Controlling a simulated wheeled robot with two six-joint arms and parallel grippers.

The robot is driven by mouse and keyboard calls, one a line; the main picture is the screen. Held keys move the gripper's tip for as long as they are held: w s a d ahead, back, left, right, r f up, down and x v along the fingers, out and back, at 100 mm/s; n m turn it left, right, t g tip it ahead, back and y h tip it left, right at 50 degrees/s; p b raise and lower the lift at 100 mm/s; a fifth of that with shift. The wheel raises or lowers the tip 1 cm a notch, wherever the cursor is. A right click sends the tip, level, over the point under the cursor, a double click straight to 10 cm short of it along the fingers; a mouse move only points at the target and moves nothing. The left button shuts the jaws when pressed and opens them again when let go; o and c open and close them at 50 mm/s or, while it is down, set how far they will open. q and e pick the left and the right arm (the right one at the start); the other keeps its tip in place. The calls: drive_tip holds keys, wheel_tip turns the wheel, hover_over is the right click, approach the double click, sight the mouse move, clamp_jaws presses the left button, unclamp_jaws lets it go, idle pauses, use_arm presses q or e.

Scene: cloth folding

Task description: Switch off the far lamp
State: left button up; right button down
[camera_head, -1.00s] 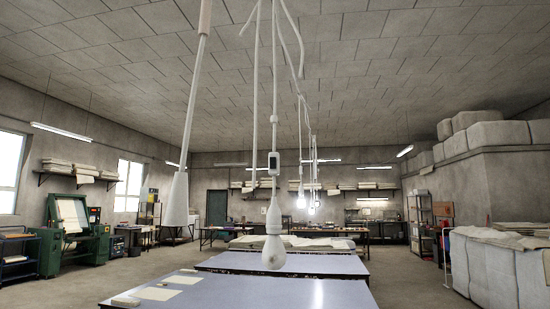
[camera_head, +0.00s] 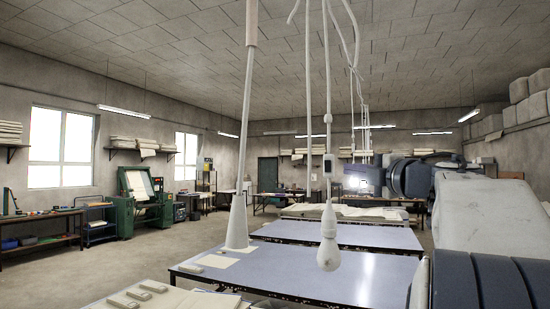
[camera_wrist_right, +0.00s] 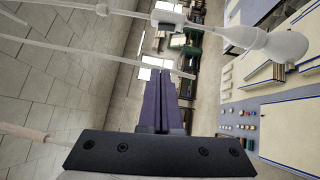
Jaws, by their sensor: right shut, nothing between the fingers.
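The nearest hanging lamp has a white bulb (camera_head: 328,250), unlit, above a blue-grey table. A small switch box (camera_head: 328,165) sits on its cord. Further cords (camera_head: 366,115) hang behind it. Their lower ends, where a far lamp may hang, are hidden behind my right gripper or lost in the glare there. My right gripper (camera_head: 347,180) comes in from the right, just right of the switch box in the picture. In the right wrist view its dark fingers (camera_wrist_right: 163,100) are shut and empty. The near bulb (camera_wrist_right: 285,46) and switch box (camera_wrist_right: 168,20) also show there. My left gripper is out of view.
A white rod with a cone end (camera_head: 238,222) hangs left of the lamp. Blue-topped tables (camera_head: 290,270) stand in a row ahead.

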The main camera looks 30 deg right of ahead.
drive_tip(key=shift+s+d, duration=0.15)
drive_tip(key=shift+s, duration=0.05)
drive_tip(key=p, duration=0.5)
approach(332, 164)
drive_tip(key=w+a, duration=0.5)
drive_tip(key=d+p, duration=0.1)
drive_tip(key=w+d+r, duration=0.1)
drive_tip(key=shift+w+d+p, duration=0.25)
drive_tip(key=shift+d+p, duration=0.1)
drive_tip(key=shift+p, duration=0.05)
drive_tip(key=shift+w+d, duration=0.2)
